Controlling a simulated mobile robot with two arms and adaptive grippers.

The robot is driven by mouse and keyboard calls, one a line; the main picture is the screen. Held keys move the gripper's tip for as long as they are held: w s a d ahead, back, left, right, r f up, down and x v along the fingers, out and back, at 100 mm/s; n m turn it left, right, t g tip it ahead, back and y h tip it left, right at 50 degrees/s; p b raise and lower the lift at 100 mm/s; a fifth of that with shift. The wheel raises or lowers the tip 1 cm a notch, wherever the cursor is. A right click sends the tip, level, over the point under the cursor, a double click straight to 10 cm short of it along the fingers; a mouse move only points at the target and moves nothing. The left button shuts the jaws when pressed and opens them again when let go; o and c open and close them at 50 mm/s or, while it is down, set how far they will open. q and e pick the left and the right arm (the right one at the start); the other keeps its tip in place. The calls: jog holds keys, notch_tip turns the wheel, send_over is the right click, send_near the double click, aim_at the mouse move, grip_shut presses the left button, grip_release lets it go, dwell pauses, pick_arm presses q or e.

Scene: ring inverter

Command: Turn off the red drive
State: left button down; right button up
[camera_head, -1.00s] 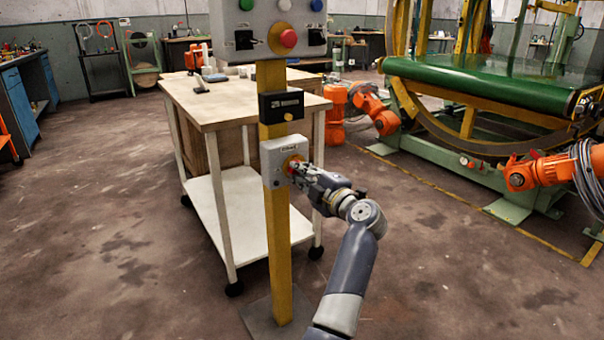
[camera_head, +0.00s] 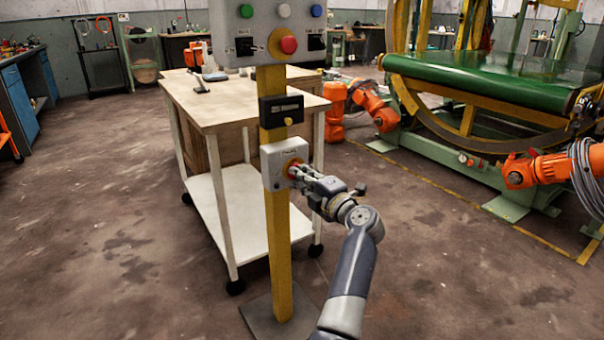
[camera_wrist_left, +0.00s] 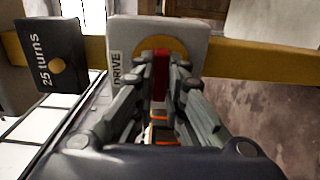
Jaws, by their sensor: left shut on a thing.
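The red drive switch (camera_wrist_left: 160,74) sits on a yellow round plate on a light grey box (camera_head: 272,170) labelled DRIVE, fixed to a yellow post. My left gripper (camera_head: 297,172) reaches the front of this box from the right. In the left wrist view, the fingers of my left gripper (camera_wrist_left: 162,80) are shut on the red switch, one on each side. The fingers hide part of the switch, and its exact setting is hard to tell. My right gripper is in neither view.
A black box (camera_head: 281,109) marked 25 turns is above on the post (camera_head: 279,255). The upper panel (camera_head: 243,28) has a red button (camera_head: 289,45). A workbench (camera_head: 225,105) stands behind. A large ring machine with a green roller (camera_head: 480,80) is at right.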

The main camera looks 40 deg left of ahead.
pick_arm(q)
jog(key=shift+f, duration=0.1)
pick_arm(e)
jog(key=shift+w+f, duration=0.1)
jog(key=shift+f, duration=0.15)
pick_arm(q)
jog(key=c, duration=1.6)
grip_release()
jog(key=shift+c, duration=0.2)
